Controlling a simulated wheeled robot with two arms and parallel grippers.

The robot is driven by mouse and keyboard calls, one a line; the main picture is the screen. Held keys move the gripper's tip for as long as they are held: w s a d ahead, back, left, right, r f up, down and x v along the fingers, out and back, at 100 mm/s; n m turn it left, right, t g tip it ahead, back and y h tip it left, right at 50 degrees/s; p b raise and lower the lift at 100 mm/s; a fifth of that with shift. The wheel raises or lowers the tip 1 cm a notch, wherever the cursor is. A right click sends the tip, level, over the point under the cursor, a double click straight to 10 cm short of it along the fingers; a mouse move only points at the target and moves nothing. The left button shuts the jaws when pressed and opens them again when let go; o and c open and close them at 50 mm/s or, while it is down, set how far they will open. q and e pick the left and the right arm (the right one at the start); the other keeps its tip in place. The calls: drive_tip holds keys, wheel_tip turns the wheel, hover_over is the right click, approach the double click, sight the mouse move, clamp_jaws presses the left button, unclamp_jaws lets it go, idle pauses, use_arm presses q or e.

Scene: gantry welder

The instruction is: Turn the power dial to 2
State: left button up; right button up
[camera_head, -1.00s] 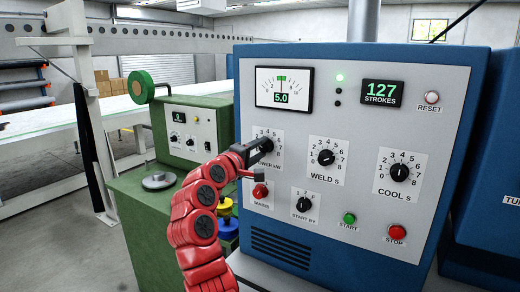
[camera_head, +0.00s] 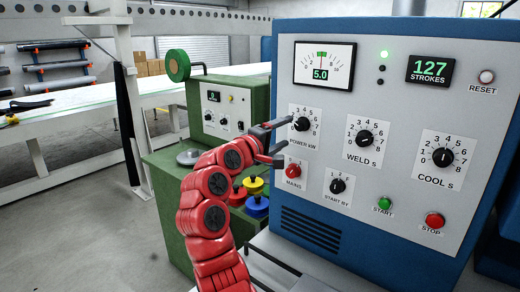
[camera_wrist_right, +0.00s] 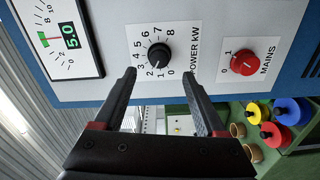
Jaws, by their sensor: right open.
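The power dial (camera_head: 302,124) is a black round knob on a white scale plate marked "POWER kW", on the blue and grey welder cabinet. In the right wrist view the dial (camera_wrist_right: 159,56) shows whole, turned sideways, with its white mark pointing close to 2; the exact setting is hard to read. My right gripper (camera_head: 284,140) is open and empty, just left of and in front of the dial. In the wrist view its two fingertips (camera_wrist_right: 160,76) stand apart at either side of the dial's lower edge, with no visible contact. My left gripper is not in view.
The red mains knob (camera_head: 293,171) sits below the power dial, with the start-by knob (camera_head: 337,186) to its right. The weld dial (camera_head: 365,138) and cool dial (camera_head: 442,157) are further right. A green side unit (camera_head: 222,112) stands left, behind my right arm.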

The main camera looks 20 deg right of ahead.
drive_tip(key=b+v, duration=0.2)
drive_tip(key=v, duration=0.9)
drive_tip(key=shift+a, duration=0.25)
drive_tip(key=shift+s, duration=0.1)
